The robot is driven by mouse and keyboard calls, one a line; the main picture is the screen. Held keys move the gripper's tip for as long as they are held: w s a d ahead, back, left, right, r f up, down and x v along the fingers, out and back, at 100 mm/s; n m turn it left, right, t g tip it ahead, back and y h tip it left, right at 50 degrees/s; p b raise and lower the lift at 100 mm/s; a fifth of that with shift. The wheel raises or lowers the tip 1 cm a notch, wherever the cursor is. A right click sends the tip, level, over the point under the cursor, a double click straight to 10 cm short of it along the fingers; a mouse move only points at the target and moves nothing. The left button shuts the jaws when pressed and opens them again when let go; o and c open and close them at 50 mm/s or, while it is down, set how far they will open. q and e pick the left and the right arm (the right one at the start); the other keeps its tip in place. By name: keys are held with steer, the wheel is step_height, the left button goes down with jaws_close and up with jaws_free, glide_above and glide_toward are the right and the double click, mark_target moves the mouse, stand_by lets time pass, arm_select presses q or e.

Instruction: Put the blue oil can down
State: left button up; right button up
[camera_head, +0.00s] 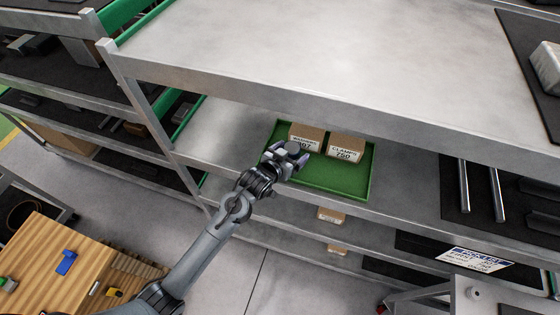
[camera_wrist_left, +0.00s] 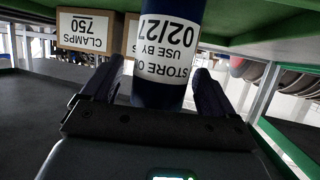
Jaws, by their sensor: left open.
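The blue oil can (camera_wrist_left: 160,97) has a white label with black print, which appears upside down in the left wrist view. It stands between the two fingers of my left gripper (camera_wrist_left: 163,88). The jaws are open, with a finger on either side of the can; I cannot tell whether either touches it. In the head view my left gripper (camera_head: 284,160) is at the left part of the green tray (camera_head: 340,183), and the can is mostly hidden behind it. My right gripper is not in view.
Two cardboard boxes, one marked clamps (camera_head: 346,148) and one partly covered box (camera_head: 306,138), sit at the tray's back. The tray's front right is bare. A wooden bench (camera_head: 50,265) stands lower left.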

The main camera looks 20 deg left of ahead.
arm_select(q)
steer(key=b+v, duration=0.1)
steer(key=v, duration=1)
steer(key=s+f+g, duration=0.3)
steer(key=s, duration=0.5)
steer(key=s+a+f+g+y, duration=0.1)
steer(key=s+f+g, duration=0.2)
steer(key=s, duration=0.6)
steer(key=s+f+g, duration=0.2)
steer(key=s+g, duration=0.1)
steer(key=s, duration=0.5)
steer(key=shift+s+a+f+g+y, duration=0.25)
steer(key=shift+a+f+g+y, duration=0.05)
steer(key=shift+a+f+g, duration=0.1)
